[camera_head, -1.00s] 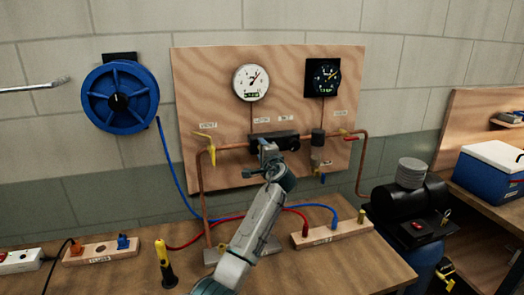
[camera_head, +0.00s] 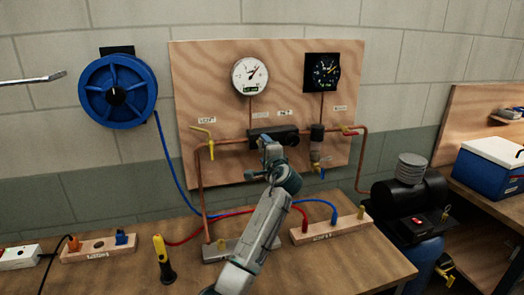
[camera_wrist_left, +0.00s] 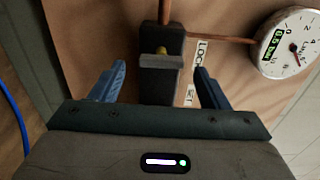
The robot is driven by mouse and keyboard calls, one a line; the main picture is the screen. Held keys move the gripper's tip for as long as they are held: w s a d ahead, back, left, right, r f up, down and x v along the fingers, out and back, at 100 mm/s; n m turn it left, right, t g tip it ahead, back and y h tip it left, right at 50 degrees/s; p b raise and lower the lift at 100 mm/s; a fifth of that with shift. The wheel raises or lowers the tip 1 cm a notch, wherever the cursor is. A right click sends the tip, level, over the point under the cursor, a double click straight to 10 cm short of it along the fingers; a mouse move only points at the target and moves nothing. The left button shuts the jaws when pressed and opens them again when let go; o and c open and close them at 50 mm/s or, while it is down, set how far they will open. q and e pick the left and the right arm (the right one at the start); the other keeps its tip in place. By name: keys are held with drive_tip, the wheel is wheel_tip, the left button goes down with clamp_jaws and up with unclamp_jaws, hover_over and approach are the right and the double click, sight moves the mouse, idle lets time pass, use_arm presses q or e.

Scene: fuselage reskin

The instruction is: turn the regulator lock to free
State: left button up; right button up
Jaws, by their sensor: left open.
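The regulator is a black block (camera_head: 286,134) on the copper pipe of the plywood board. My left gripper (camera_head: 268,146) is in front of the regulator. Its blue fingers (camera_wrist_left: 160,70) are open, one on each side of the block, with gaps visible. I cannot tell how near the bar they are in depth. My right gripper is out of view.
Two gauges (camera_head: 249,76) (camera_head: 322,70) hang above the pipe. A yellow-handled valve (camera_head: 203,133) is left and a red-handled one (camera_head: 350,130) right. A blue hose reel (camera_head: 118,93) is on the wall. A yellow-black tool (camera_head: 163,260) stands on the bench (camera_head: 120,278).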

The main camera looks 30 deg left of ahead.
use_arm(q)
drive_tip(key=b+v, duration=0.1)
drive_tip(key=v, duration=0.6)
drive_tip(key=shift+b, duration=0.4)
drive_tip(key=shift+f, duration=0.1)
